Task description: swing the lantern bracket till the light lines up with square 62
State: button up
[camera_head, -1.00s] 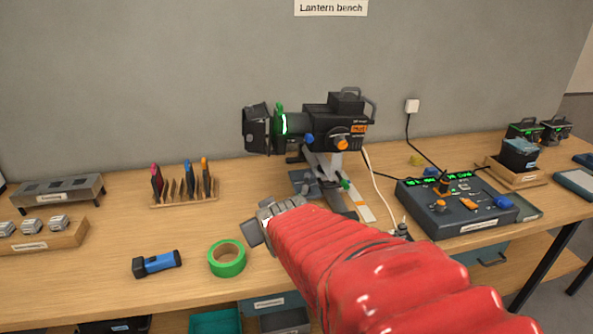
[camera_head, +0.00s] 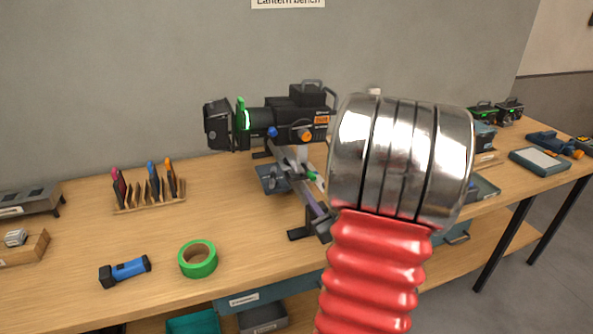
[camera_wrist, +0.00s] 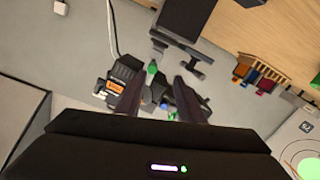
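The black lantern (camera_head: 288,122) stands on the bench with its lens end toward the left in the head view. Its bracket (camera_head: 293,163) sits below it, with an orange knob (camera_head: 306,136) and a green-tipped part (camera_head: 313,176) nearby. In the wrist view my gripper (camera_wrist: 157,82) has its two dark fingers apart. A green knob (camera_wrist: 152,68) shows just beyond the fingertips, with the lantern (camera_wrist: 122,82) behind. I cannot tell any contact. A pale board (camera_wrist: 300,150) at the right edge carries a green light spot; its small number is hard to read.
A green tape roll (camera_head: 198,259) and a blue torch (camera_head: 126,271) lie on the front left of the bench. A rack of coloured holders (camera_head: 150,197) stands behind them. My wrist hides most of the control desk.

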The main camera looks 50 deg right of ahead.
aim_at(306, 168)
jog(key=shift+s+d+t, duration=0.3)
jog(key=shift+s+t, duration=0.1)
jog(key=shift+s, duration=0.5)
jog(key=x, duration=1.4)
jog(key=shift+s, duration=0.1)
jog(key=shift+c, duration=0.7)
jog(key=shift+f, duration=0.1)
grip_shut()
